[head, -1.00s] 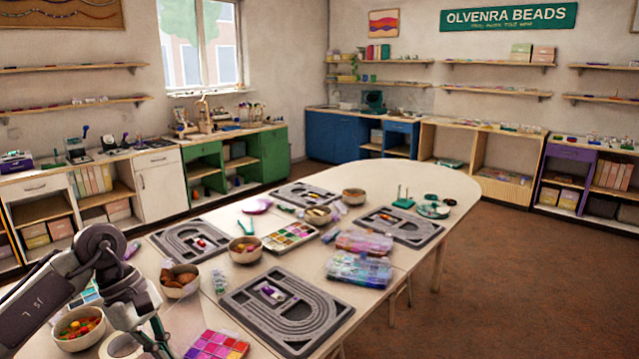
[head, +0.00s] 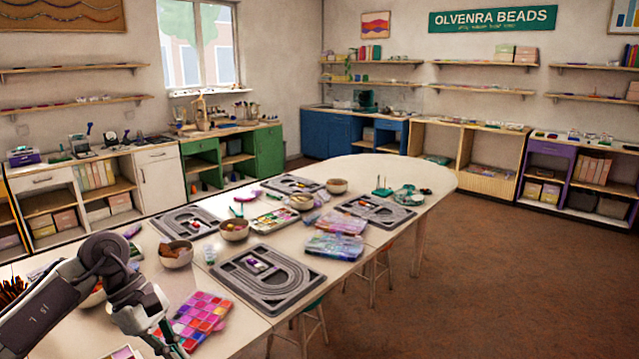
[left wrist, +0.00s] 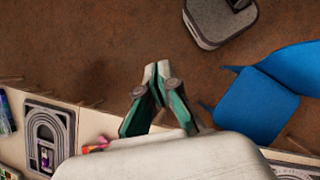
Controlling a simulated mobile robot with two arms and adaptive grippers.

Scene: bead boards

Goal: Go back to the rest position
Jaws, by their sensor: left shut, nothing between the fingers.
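My left arm comes in from the lower left in the head view, over the near end of the long table (head: 240,325). Its gripper (head: 172,340) points down beside the pink and red bead box (head: 196,320), partly cut off by the lower edge. In the left wrist view the left gripper (left wrist: 155,75) has its fingertips together with nothing between them, over the brown floor (left wrist: 80,45). My right gripper is in neither view.
Grey bead boards (head: 265,280), bowls (head: 175,254) and a clear bead case (head: 335,246) stand on the table. Stools (head: 300,325) are at its right edge. A blue chair (left wrist: 255,105) shows in the left wrist view. The floor right of the table is open.

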